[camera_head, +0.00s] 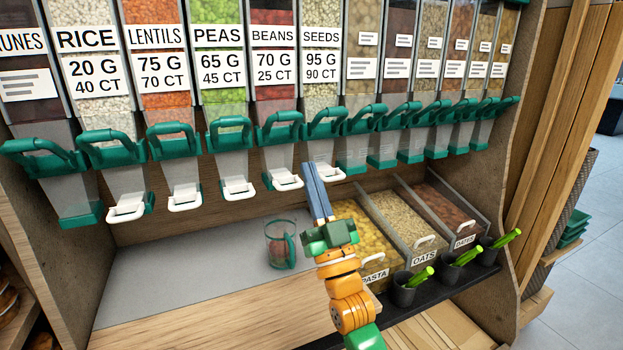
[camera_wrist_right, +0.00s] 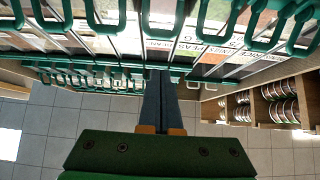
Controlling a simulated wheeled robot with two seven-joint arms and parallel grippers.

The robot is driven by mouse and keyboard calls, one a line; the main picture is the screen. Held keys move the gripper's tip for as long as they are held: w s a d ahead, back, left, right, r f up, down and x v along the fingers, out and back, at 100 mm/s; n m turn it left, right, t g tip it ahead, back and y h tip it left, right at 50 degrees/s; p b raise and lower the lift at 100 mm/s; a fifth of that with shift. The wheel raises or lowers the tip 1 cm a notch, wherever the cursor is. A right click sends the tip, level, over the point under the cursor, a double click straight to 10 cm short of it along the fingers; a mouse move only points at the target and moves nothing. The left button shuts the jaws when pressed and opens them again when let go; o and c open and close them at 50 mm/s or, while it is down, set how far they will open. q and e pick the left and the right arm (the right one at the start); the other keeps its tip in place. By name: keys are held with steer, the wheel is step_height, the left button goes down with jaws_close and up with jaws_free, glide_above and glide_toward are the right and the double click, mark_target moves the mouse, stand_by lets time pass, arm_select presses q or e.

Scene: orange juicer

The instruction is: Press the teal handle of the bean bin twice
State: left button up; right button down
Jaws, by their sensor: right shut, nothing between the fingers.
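The bean bin (camera_head: 276,75), labelled BEANS with dark red contents, hangs in the row of dispensers. Its teal handle (camera_head: 280,128) is at its lower front, with a clear chute and a white spout flap (camera_head: 287,181) below. My right gripper (camera_head: 310,166) is shut and empty. Its long blue fingers point up, with the tips just right of the bean flap and below the seeds bin's handle in the picture; I cannot tell whether they touch anything. The fingers also show in the right wrist view (camera_wrist_right: 161,75), pointing at the row of handles. My left gripper is not in view.
A clear cup (camera_head: 279,246) with a teal handle and some reddish contents stands on the grey shelf (camera_head: 190,275) below the bean chute. Seeds bin handle (camera_head: 324,123) is close on the right. Open pasta (camera_head: 372,275), oats and dates bins are at right. The shelf's left is free.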

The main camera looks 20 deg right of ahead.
steer(key=g+p, duration=0.8)
steer(key=p, duration=1.2)
glide_toward(287, 112)
step_height(287, 112, up, 5)
steer(key=w, duration=0.2)
steer(key=w+p, duration=0.1)
steer(key=w, duration=0.2)
steer(key=w+p, duration=0.1)
steer(key=w, duration=0.2)
steer(key=w+p, duration=0.1)
steer(key=w, duration=0.2)
steer(key=shift+w+a+r, duration=0.25)
steer(key=shift+w+r, duration=0.05)
steer(key=shift+w, duration=0.1)
steer(key=s+f, duration=0.1)
steer(key=f+p, duration=0.1)
steer(key=shift+s+f, duration=0.35)
steer(key=shift+s, duration=0.05)
steer(key=shift+s+d+f, duration=0.1)
steer(key=shift+s+f, duration=0.35)
steer(key=shift+f, duration=0.1)
